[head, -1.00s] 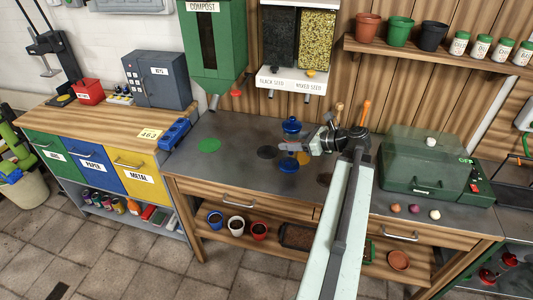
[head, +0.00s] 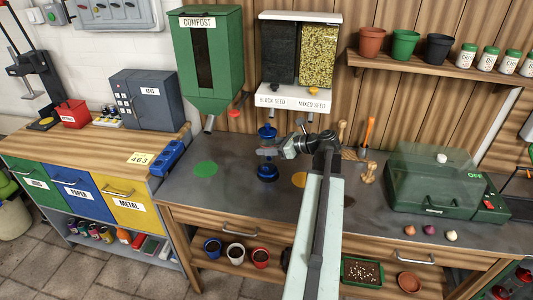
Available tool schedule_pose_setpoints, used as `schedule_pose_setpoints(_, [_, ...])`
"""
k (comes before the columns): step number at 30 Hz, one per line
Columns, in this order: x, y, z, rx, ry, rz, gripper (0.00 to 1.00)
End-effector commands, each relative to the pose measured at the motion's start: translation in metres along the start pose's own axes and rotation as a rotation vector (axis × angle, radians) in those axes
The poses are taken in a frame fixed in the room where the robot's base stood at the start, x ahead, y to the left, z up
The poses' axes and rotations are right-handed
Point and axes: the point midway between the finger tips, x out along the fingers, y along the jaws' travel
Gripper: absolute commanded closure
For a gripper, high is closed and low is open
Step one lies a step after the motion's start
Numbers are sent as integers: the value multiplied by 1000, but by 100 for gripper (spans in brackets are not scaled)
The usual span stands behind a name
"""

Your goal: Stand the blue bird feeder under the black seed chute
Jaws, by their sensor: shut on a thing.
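The blue bird feeder (head: 267,172) has a blue lid and a blue base, with a clear middle partly hidden by my jaws. It is upright over the grey bench. My gripper (head: 269,151) reaches in from the right and is shut around its middle. The black seed chute (head: 274,113) is the left spout under the white dispenser and shows just above the feeder's lid, slightly to its right. I cannot tell whether the base touches the bench. The black disc on the bench is hidden, apparently behind the feeder.
The mixed seed chute (head: 310,117) hangs to the right. The compost hopper (head: 209,60) is at left. A green lidded box (head: 435,182) stands at right.

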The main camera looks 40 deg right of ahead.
Motion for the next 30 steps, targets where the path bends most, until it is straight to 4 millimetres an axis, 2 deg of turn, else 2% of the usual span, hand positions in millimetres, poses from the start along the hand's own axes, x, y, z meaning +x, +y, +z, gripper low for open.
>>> schedule_pose_setpoints(1, [4,-2,-18,2,-1,-5,100])
schedule_pose_setpoints(2, [4,-3,-21,3,-1,-7,100])
schedule_pose_setpoints(13, [2,-5,-22,5,-1,-11,100])
schedule_pose_setpoints(14, [1,-5,-22,5,0,-11,44])
schedule_pose_setpoints(15, [1,-5,-21,5,0,-11,33])
schedule_pose_setpoints(16, [1,-5,-21,5,0,-11,28])
schedule_pose_setpoints(26, [-1,-5,-18,5,0,-12,28])
schedule_pose_setpoints(30, [-22,-6,-16,7,0,-15,28])
